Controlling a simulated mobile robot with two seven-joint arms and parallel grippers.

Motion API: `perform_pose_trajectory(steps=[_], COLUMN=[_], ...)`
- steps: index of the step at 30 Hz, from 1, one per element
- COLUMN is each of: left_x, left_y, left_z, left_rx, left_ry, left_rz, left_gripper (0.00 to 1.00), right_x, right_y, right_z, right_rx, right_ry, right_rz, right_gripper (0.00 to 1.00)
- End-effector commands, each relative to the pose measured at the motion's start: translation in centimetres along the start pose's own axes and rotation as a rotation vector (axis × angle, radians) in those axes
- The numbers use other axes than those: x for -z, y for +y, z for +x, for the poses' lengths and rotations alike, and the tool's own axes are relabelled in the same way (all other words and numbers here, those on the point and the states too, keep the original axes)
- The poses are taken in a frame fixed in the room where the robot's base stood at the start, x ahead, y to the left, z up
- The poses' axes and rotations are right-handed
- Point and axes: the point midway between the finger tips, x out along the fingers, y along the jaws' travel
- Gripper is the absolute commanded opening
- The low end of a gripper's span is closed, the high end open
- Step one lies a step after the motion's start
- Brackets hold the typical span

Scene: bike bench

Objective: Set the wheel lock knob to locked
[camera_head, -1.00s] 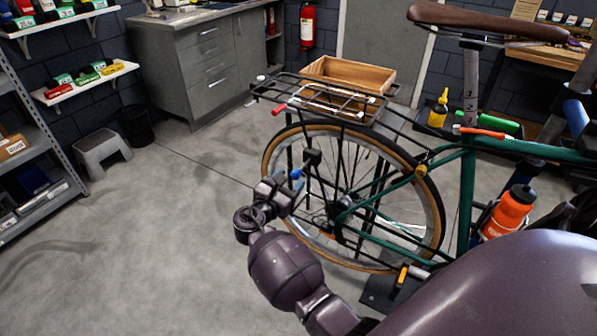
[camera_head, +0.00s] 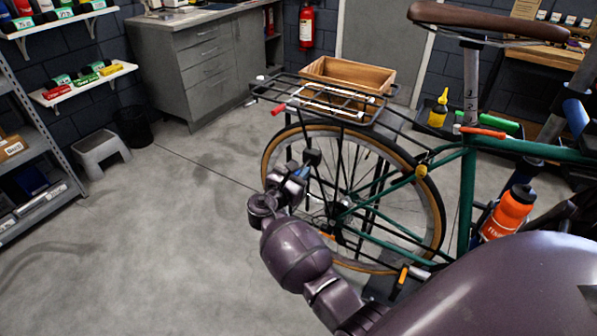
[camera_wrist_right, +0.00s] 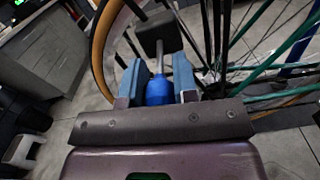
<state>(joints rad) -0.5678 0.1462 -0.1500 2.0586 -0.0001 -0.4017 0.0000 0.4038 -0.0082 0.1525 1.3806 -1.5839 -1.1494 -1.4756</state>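The wheel lock knob appears as a bright blue grip (camera_wrist_right: 159,90) on a short grey stem that runs to a black block (camera_wrist_right: 160,32). The black block (camera_head: 312,157) also shows in the head view, beside the rear wheel (camera_head: 350,250). My right gripper (camera_head: 299,171) is at the knob, left of the wheel's hub. In the right wrist view, its two blue-grey fingers (camera_wrist_right: 159,75) stand close on both sides of the knob, with no clear gap. In the head view the knob is mostly hidden by the gripper. No lock marking is readable. My left gripper is not in view.
The green bike frame (camera_head: 467,195) and rear rack (camera_head: 325,98) with a wooden crate (camera_head: 350,70) stand close above and right of my right gripper. An orange bottle (camera_head: 508,212) is on the frame. The floor (camera_head: 150,240) to the left is clear.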

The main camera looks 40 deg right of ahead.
Motion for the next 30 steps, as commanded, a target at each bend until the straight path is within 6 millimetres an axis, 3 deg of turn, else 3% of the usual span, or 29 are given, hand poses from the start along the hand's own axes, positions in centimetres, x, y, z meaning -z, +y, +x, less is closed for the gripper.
perform_pose_trajectory(steps=[3,9,16,23,24,29,30], left_x=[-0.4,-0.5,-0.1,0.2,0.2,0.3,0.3], left_y=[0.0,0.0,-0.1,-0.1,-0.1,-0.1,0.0], left_z=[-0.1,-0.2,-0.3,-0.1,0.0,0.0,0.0], left_rx=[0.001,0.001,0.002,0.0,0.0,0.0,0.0], left_ry=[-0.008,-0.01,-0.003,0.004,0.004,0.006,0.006], left_rz=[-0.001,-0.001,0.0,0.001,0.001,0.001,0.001], left_gripper=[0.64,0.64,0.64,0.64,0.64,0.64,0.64], right_x=[0.0,0.0,-0.1,0.0,0.0,0.0,0.0], right_y=[0.0,0.0,0.0,0.0,0.0,0.0,0.0], right_z=[0.0,0.3,2.7,2.8,2.8,2.8,2.8], right_rx=[0.0,0.0,0.0,0.0,0.0,0.0,0.0], right_ry=[0.0,-0.001,-0.002,0.0,0.0,0.0,0.0], right_rz=[0.0,0.0,-0.002,-0.001,-0.001,-0.001,-0.001], right_gripper=[0.0,0.0,0.0,0.0,0.28,0.53,0.53])
